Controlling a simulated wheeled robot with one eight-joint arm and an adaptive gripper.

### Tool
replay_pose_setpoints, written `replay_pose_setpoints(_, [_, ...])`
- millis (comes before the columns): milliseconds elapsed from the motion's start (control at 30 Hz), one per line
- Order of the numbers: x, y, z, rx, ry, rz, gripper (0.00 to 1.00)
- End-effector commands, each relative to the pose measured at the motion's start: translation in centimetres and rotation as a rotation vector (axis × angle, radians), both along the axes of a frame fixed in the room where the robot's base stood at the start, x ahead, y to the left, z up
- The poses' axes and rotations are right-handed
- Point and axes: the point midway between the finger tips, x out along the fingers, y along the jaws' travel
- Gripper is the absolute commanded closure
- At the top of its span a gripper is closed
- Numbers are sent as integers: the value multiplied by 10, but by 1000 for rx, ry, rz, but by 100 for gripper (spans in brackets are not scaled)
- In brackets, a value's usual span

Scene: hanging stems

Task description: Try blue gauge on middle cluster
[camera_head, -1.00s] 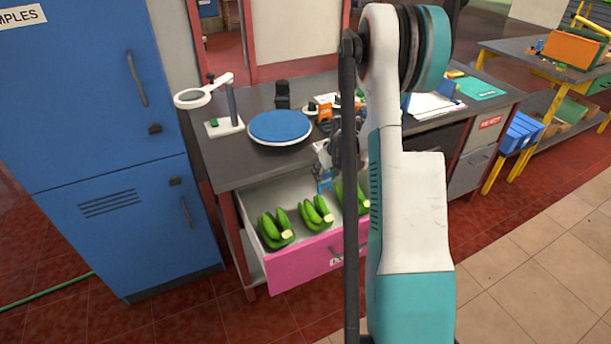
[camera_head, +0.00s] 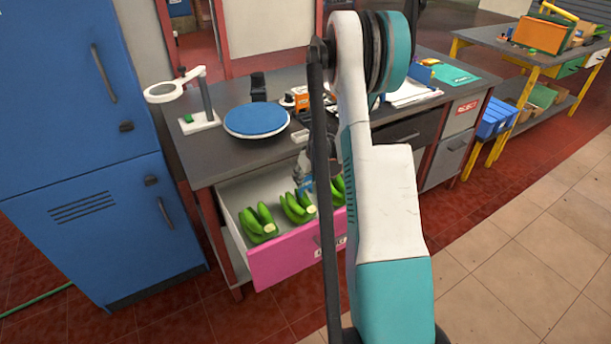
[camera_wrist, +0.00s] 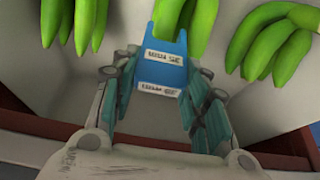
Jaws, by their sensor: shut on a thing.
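The blue gauge (camera_wrist: 163,72), a flat plate with a notched end and two white labels, is held between the fingers of my gripper (camera_wrist: 163,92). My gripper (camera_head: 306,178) is shut on it above the open drawer, and the gauge (camera_head: 307,187) shows small there. The middle cluster (camera_head: 297,208) of green bananas lies in the drawer just below the gauge. In the wrist view the middle cluster (camera_wrist: 200,22) shows behind the notched end; I cannot tell whether the notch is around a banana or only in front of it.
Two more clusters lie in the drawer, one left (camera_head: 258,224) and one right (camera_head: 338,188), partly hidden by my arm. The pink drawer front (camera_head: 285,262) stands pulled out. The bench above holds a blue round plate (camera_head: 256,120) and a magnifier (camera_head: 174,90).

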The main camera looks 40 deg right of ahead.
Motion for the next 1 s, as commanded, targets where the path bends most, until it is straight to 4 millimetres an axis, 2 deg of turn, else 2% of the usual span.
replay_pose_setpoints(1000, [0,0,-6,0,0,0,79])
